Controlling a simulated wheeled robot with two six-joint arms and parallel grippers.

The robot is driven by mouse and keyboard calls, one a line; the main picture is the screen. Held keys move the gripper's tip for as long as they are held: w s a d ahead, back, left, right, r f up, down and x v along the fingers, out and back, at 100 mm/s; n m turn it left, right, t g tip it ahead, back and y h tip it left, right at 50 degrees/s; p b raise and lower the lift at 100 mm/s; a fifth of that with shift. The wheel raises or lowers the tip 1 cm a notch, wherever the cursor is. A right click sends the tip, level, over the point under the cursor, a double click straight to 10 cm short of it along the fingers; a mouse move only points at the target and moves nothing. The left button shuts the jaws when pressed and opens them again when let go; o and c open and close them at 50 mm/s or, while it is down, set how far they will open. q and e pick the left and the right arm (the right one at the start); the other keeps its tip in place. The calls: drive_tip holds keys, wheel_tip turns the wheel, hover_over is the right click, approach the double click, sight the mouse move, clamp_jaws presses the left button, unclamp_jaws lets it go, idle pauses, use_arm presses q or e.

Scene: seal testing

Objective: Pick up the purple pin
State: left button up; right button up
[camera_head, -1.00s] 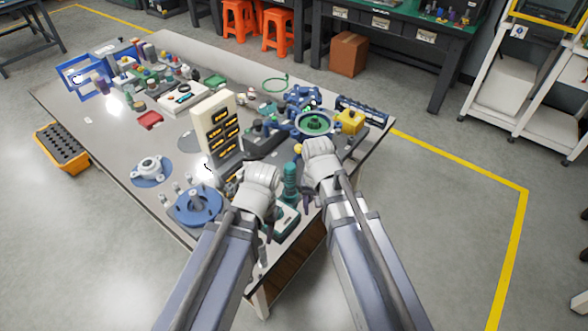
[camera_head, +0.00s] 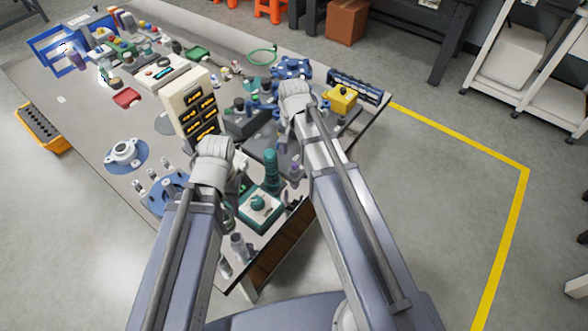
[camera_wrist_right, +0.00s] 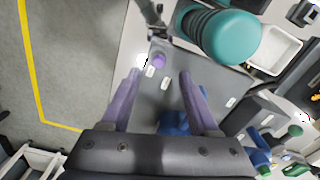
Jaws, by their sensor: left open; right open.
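In the right wrist view, the purple pin (camera_wrist_right: 158,61) stands near a corner of a grey plate (camera_wrist_right: 170,98). My right gripper (camera_wrist_right: 160,76) is open and empty, with its two purple fingers apart and the pin just beyond their tips, roughly centred between them. In the head view, a small purple piece that looks like the pin (camera_head: 296,161) shows beside my right forearm. My right gripper (camera_head: 297,98) is beyond it, its fingers hidden.
A teal ribbed column (camera_head: 271,165) stands close beside the pin; it also shows in the right wrist view (camera_wrist_right: 220,33). A teal-topped box (camera_head: 259,205) and metal cylinders (camera_head: 240,247) are near the table's front corner. A cream rack (camera_head: 184,98) stands behind my left gripper.

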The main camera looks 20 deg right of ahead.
sight(295, 164)
use_arm(q)
drive_tip(key=shift+f, duration=0.4)
use_arm(e)
drive_tip(key=shift+f, duration=0.4)
use_arm(q)
wheel_tip(295, 164, down, 5)
drive_tip(key=b, duration=0.5)
drive_tip(key=shift+f, duration=0.1)
use_arm(e)
drive_tip(key=f, duration=0.5)
drive_tip(key=shift+d+f, duration=0.1)
drive_tip(key=shift+d, duration=0.1)
drive_tip(key=shift+c, duration=0.3)
clamp_jaws()
